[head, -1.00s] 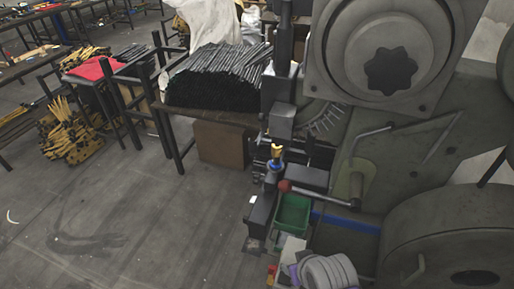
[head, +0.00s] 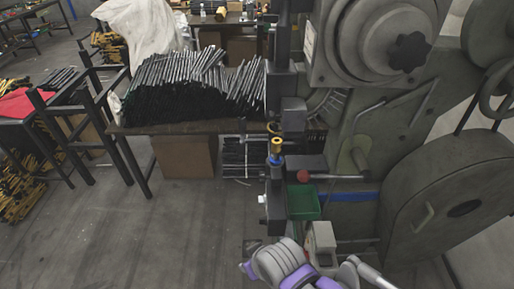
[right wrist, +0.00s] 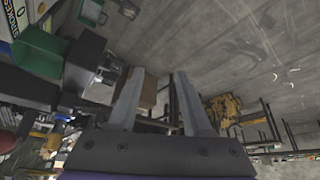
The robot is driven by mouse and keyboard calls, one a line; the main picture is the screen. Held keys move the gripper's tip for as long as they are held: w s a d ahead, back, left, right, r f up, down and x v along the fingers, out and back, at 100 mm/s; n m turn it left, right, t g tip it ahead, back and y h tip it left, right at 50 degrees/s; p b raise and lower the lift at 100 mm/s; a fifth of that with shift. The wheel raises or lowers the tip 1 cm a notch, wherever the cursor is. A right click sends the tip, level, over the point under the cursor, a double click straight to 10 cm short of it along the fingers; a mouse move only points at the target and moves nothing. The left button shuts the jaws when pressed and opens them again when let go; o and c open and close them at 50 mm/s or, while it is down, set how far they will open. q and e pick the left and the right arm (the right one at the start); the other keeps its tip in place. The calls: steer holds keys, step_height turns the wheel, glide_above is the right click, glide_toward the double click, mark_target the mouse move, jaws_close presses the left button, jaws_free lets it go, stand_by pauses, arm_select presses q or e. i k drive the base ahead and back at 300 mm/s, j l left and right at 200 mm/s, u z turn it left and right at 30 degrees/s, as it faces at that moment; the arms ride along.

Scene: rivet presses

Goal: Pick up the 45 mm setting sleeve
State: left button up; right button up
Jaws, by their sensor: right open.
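A small brass-coloured cylinder (head: 276,147) stands upright on a blue ring at the front of the press in the head view. No size marking can be read, so I cannot tell whether it is the 45 mm setting sleeve. My right gripper (right wrist: 160,85) shows in the right wrist view with its two fingers apart and nothing between them. A grey and purple part of my arm shows low in the head view, below the brass cylinder and apart from it. My left gripper is not in view.
The large grey press (head: 390,140) fills the right side. A red-knobbed lever (head: 303,176) and a green bin (head: 303,201) sit close right of the brass cylinder. A table with piled dark rods (head: 190,85) stands behind left. The floor (head: 130,240) at front left is clear.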

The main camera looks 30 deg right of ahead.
mark_target(276, 143)
steer(key=i+j+z, duration=0.1)
steer(key=j+z, duration=0.55)
steer(key=z, duration=0.2)
steer(key=i+l+z, duration=0.3)
steer(key=i, duration=0.2)
